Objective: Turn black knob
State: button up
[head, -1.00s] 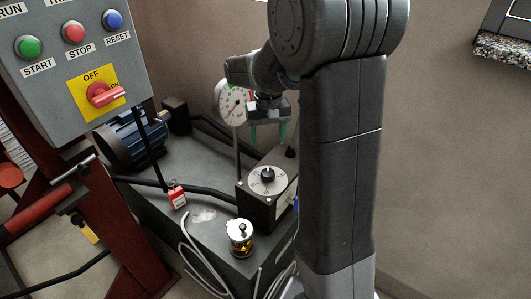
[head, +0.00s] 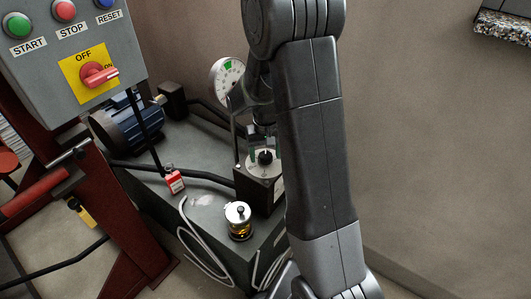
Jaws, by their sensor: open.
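The black knob (head: 265,157) stands upright at the centre of a pale round dial (head: 258,168) on top of a dark box (head: 257,193). My gripper (head: 264,148) points down just above the dial, its greenish fingers apart, one on each side of the knob in this view. I cannot tell whether either finger touches the knob. My arm hides the right part of the box and much of the gripper's upper body.
A round gauge (head: 227,80) stands on a post just left of my gripper. A glass jar with a metal lid (head: 239,220) and a red tag (head: 174,181) are nearby. A grey control panel (head: 68,55) with buttons and a red switch is at the left.

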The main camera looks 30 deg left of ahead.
aim_at(265, 155)
jog(key=c, duration=1)
jog(key=shift+m, duration=0.3)
jog(key=o, duration=1)
notch_tip(265, 155, up, 14)
jog(key=p, duration=0.1)
